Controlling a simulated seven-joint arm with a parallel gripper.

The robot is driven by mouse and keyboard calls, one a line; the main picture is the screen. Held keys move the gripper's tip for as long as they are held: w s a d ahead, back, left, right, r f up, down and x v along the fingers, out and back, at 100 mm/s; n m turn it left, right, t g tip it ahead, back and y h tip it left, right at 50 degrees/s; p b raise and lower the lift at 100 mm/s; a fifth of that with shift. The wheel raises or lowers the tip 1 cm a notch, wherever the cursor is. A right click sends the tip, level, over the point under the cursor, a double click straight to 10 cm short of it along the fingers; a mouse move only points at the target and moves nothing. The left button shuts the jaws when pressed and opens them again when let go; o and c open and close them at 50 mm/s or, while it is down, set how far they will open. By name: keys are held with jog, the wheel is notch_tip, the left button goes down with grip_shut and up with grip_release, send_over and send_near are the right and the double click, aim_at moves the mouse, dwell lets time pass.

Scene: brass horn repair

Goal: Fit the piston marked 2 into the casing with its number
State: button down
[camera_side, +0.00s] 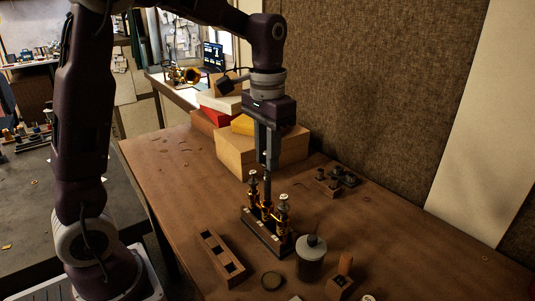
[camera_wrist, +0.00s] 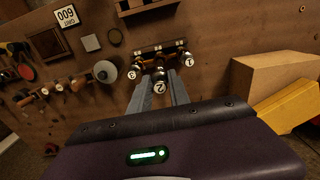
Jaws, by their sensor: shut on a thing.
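My gripper (camera_side: 267,163) points straight down over the valve block (camera_side: 262,236) and is shut on the piston marked 2 (camera_wrist: 160,86). The held piston is a dark upright shaft in the side view (camera_side: 267,186), in line with the middle casing. I cannot tell whether its lower end is inside that casing. Piston 3 (camera_wrist: 138,72) and piston 1 (camera_wrist: 188,60) stand on either side of it, in the outer casings. In the wrist view the fingers (camera_wrist: 160,78) reach up to piston 2's numbered cap. The casing numbers are not readable.
An empty wooden rack with square holes (camera_side: 221,258) lies left of the block. A dark jar (camera_side: 311,262) and a round lid (camera_side: 271,281) stand in front. Stacked boxes (camera_side: 245,150) are behind.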

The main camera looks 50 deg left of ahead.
aim_at(268, 199)
jog(key=shift+f, duration=4)
jog(key=c, duration=0.8)
grip_release()
jog(key=shift+r, duration=3.5)
jog(key=s+d+r+t, duration=0.1)
jog(key=s+t, duration=0.1)
jog(key=s, duration=0.4)
jog(key=s+d+r+t, duration=0.1)
jog(key=s+d, duration=0.1)
jog(key=s, duration=0.5)
jog(key=s+d+r+t, duration=0.1)
jog(key=s+t, duration=0.1)
jog(key=s, duration=0.5)
jog(key=shift+d+r+t, duration=0.25)
jog(key=shift+r+t, duration=0.05)
jog(key=shift+r, duration=0.1)
